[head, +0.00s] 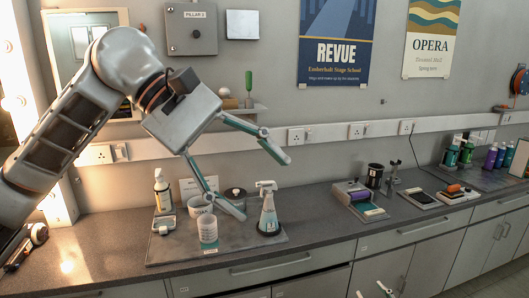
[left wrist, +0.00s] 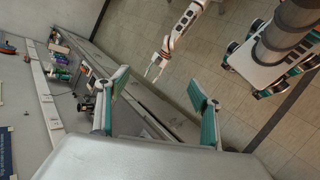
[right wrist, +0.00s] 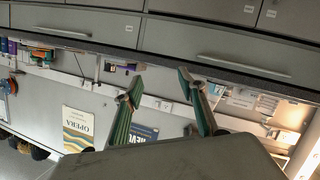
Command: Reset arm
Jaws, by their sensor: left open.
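My left arm comes in from the left in the head view and reaches over the counter.
A grey tray (head: 180,252) holds bottles and cups. Several bottles (head: 490,158) stand at the far right. A small shelf (head: 250,108) juts from the wall behind my left gripper.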

